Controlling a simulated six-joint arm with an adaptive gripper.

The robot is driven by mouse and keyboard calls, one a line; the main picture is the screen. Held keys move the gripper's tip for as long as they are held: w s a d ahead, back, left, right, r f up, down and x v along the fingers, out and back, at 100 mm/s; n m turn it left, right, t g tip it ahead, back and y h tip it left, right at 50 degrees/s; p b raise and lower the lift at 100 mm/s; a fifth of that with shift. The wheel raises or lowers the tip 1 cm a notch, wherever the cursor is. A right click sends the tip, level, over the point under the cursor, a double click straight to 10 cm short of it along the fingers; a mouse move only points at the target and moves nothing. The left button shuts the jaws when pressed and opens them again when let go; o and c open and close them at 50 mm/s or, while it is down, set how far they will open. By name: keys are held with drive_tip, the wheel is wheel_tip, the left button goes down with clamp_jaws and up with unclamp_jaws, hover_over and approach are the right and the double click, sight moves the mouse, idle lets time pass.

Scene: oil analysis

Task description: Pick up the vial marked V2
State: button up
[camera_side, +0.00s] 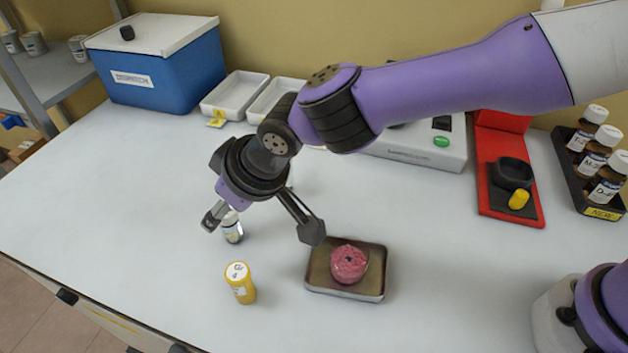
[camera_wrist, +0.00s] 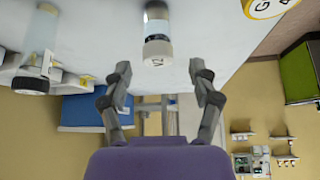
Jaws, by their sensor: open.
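The vial marked V2 (camera_wrist: 157,48) shows its white cap towards me in the wrist view, with a dark band and clear glass behind. In the side view a small clear vial with dark contents (camera_side: 233,232), likely the same one, stands on the table, partly hidden by my gripper. My gripper (camera_side: 262,224) is open and tilted, with its fingers spread wide and nothing between the tips. The vial appears beside the left finger in the side view. In the wrist view the cap lies just beyond the fingertips of my gripper (camera_wrist: 162,74), roughly centred between them.
A yellow container (camera_side: 240,283) stands close in front. A metal tray (camera_side: 345,290) with a pink lump (camera_side: 349,262) is right of the gripper. A blue box (camera_side: 165,75), white trays (camera_side: 236,93), a red stand (camera_side: 508,180) and a bottle rack (camera_side: 590,195) stand farther off. Left table is clear.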

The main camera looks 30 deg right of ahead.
drive_tip(key=x, duration=0.5)
drive_tip(key=shift+d+f, duration=0.15)
drive_tip(key=shift+f, duration=0.25)
clamp_jaws()
